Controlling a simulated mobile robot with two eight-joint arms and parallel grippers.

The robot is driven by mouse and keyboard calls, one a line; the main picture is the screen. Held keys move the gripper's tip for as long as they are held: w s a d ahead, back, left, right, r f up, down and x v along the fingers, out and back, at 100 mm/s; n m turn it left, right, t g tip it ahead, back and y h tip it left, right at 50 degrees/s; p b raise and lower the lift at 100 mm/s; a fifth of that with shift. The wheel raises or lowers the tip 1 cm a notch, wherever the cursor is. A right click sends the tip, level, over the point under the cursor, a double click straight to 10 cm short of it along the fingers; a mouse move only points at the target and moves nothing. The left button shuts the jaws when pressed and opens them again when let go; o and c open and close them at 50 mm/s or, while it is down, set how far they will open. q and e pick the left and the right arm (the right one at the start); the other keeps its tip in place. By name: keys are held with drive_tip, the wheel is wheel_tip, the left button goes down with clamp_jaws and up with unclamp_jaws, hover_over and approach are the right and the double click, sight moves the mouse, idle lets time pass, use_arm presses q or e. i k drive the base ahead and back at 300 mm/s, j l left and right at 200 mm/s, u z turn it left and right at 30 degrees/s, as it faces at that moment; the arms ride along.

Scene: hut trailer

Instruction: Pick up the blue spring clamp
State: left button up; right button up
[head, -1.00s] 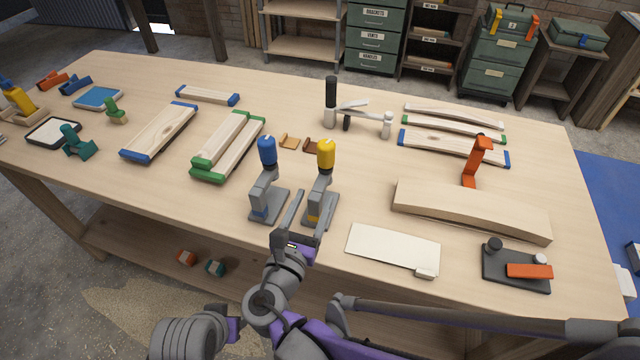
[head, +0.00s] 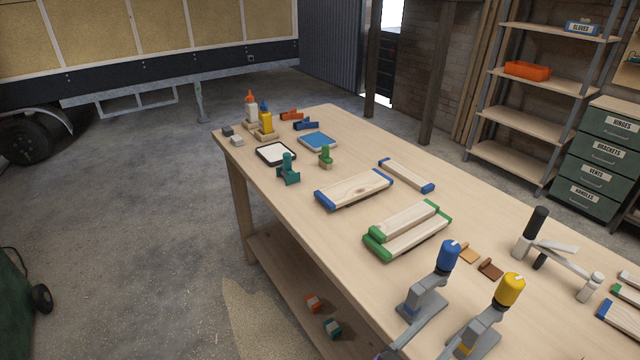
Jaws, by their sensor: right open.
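The small blue spring clamp (head: 306,125) lies at the far left end of the workbench (head: 335,235), next to a similar orange clamp (head: 291,115). My left gripper is not in view.
Near the clamp are glue bottles (head: 265,122), a blue tray (head: 317,142), a white-topped pad (head: 276,153), and green pieces (head: 288,170). Open floor (head: 150,220) lies left of the bench.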

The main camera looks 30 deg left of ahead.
sight(307, 119)
drive_tip(key=u, duration=1.25)
